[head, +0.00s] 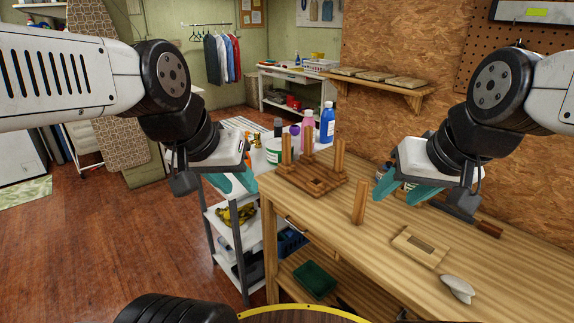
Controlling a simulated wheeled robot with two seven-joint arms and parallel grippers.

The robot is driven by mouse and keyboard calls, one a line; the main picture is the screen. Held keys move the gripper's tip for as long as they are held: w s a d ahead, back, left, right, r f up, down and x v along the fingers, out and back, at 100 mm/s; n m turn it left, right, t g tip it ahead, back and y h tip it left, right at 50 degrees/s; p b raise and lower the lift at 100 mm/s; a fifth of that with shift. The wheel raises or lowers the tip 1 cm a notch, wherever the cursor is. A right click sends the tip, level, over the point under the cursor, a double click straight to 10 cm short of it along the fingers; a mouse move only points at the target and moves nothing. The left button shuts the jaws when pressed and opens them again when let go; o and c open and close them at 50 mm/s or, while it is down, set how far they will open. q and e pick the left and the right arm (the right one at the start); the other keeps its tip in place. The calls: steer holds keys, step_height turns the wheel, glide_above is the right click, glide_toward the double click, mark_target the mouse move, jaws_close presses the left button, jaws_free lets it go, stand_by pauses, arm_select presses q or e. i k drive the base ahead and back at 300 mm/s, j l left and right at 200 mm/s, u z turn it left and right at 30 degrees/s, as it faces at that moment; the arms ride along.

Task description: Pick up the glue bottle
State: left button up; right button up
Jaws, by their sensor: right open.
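I cannot single out the glue bottle with certainty. Small containers, one of them whitish (381,172), stand on the wooden workbench (340,240) behind my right gripper, which partly hides them. My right gripper (403,195) is above the bench with its teal fingers apart and nothing between them. My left gripper (236,184) is beyond the bench's left end, near the white cart (214,197), and looks open and empty. A blue bottle (327,123) and a pink bottle (308,128) stand behind the wooden rack.
On the bench are a wooden rack with posts (310,182), an upright wooden block (360,202), a slotted wooden piece (419,246) and a small grey-white object (457,288). A wall shelf (380,86) hangs above.

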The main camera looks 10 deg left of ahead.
mark_target(408, 187)
steer(key=z, duration=0.85)
